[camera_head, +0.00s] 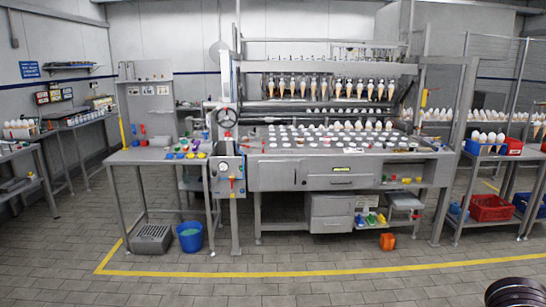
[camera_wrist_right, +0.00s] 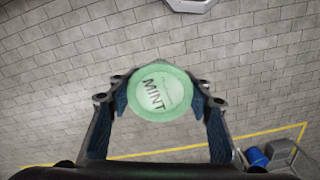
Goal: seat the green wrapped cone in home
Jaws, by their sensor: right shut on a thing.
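The green wrapped cone (camera_wrist_right: 162,85) shows in the right wrist view as a round pale green lid marked "MINT". My right gripper (camera_wrist_right: 160,104) is shut on it, with one blue-padded finger on each side. The cone's lower body is hidden behind its lid. The cone is above the tiled floor in that view, clear of any surface. In the head view, the filling machine's deck (camera_head: 290,150) has rows of round openings, several with white cones standing in them. I cannot tell which place is home. My left gripper is not in view.
A grey side table (camera_head: 150,157) with small coloured items stands left of the machine. A red bin (camera_head: 490,207) is on the right rack.

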